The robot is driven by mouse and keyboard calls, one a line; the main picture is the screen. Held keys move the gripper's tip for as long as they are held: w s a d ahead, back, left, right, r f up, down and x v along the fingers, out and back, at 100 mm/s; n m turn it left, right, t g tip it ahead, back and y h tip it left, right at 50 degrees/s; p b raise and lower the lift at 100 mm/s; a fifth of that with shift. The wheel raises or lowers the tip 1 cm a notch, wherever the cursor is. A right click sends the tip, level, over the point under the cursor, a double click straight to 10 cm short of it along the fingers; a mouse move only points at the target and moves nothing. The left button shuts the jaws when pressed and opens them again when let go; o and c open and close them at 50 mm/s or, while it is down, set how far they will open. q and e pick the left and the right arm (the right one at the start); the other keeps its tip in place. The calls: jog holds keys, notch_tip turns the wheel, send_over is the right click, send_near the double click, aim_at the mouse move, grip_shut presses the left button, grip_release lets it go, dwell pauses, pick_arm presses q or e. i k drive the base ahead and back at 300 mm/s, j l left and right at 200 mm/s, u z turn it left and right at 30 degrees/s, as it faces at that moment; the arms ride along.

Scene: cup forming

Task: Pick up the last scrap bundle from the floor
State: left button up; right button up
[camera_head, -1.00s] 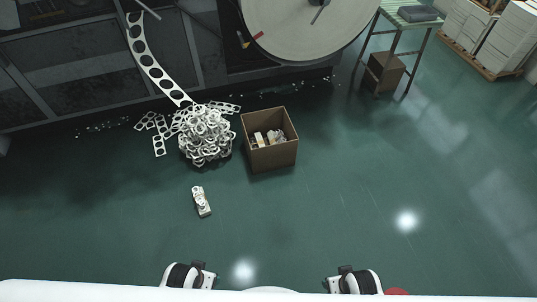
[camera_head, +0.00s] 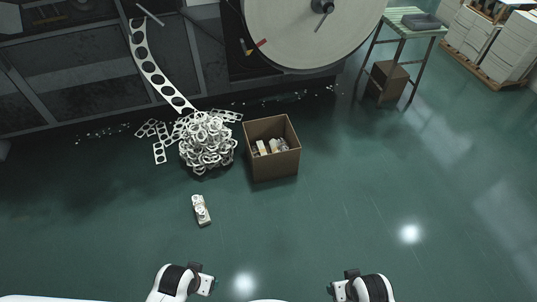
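A small pale scrap bundle (camera_head: 201,211) lies alone on the green floor, in front of the big scrap heap. A brown open-topped cardboard box (camera_head: 273,171) stands to its upper right with several pale bundles (camera_head: 272,146) inside. My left gripper (camera_head: 206,280) is at the bottom edge, below the lone bundle and apart from it. My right gripper (camera_head: 339,285) is at the bottom, right of centre, over bare floor. Both are seen from above and small, so their finger opening cannot be made out. I see nothing held in either.
A heap of white punched scrap rings (camera_head: 207,146) sits left of the box, with a perforated strip (camera_head: 155,72) coming down to it from the machine. A large round drum (camera_head: 310,30) and a green-topped table (camera_head: 404,24) stand behind. Floor at the right is clear.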

aim_at(200, 209)
jog(key=u, duration=0.95)
